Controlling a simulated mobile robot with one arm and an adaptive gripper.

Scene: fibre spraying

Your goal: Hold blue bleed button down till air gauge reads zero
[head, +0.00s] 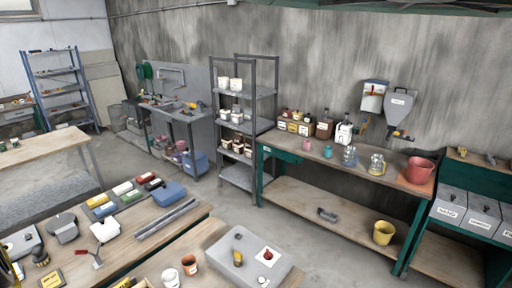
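I cannot make out a blue bleed button or an air gauge in the head view. A grey box (243,270) in the bottom middle has a round red part (267,254) on a white plate, and a small yellow and dark part (238,236) stands on it. A blue block-like object (170,194) lies on the near bench; no button shows on it. Whether any of these belongs to the air equipment is too small to tell. My gripper does not show in this view.
The near wooden bench (130,224) holds coloured blocks, grey bars (167,218), a white and a brown cup. A green-framed bench (310,200) along the wall carries jars, a red bucket (420,169) and a yellow bucket (384,232) below. Open floor (240,209) lies between.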

